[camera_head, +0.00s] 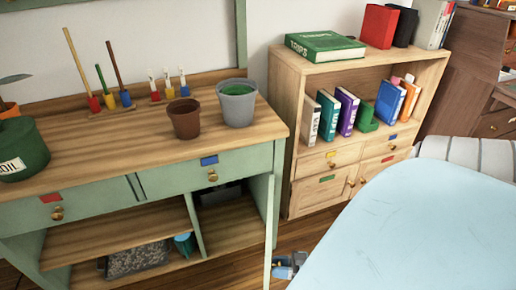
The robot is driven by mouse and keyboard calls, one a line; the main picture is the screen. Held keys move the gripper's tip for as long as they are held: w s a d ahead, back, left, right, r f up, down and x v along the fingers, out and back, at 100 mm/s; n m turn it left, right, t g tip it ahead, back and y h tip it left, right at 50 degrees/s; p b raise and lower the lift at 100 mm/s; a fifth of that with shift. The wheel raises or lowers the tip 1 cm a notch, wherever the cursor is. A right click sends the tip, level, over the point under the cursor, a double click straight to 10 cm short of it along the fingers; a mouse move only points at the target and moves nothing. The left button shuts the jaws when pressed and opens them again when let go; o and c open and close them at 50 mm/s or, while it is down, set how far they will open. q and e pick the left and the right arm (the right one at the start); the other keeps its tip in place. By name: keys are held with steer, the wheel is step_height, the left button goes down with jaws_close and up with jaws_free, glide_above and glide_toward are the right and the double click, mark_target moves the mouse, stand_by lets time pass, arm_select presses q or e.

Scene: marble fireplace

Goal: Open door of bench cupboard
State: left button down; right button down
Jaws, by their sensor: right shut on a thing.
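The bench cupboard is a pale green workbench with a wooden top (140,137). Its door (268,225) is a green panel at the bench's right end, swung out toward me and seen nearly edge-on. The compartment behind it is open to view, with a dark object (217,194) inside. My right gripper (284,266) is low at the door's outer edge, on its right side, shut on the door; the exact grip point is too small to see. My left gripper is not in view.
A wooden bookcase (289,150) with books stands right of the bench, beyond the door. Pots, including a grey pot (238,105) and a brown pot (185,120), stand on the bench top. A strip of wooden floor (300,236) shows between door and bookcase. My right arm hides the lower right.

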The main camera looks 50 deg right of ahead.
arm_select(q)
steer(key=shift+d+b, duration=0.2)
steer(key=shift+b, duration=0.15)
arm_select(e)
steer(key=shift+s+d+n+g+y, duration=0.55)
steer(key=shift+s+d+y, duration=0.15)
steer(key=shift+s+d, duration=0.3)
steer(key=shift+s+d+n+g+y, duration=0.55)
steer(key=shift+s+d+y, duration=0.15)
steer(key=shift+s+d, duration=0.25)
steer(key=c, duration=0.8)
jaws_free()
steer(key=shift+o, duration=0.2)
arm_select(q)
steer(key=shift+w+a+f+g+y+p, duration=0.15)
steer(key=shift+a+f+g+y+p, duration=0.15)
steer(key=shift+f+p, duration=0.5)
arm_select(e)
steer(key=v, duration=1.4)
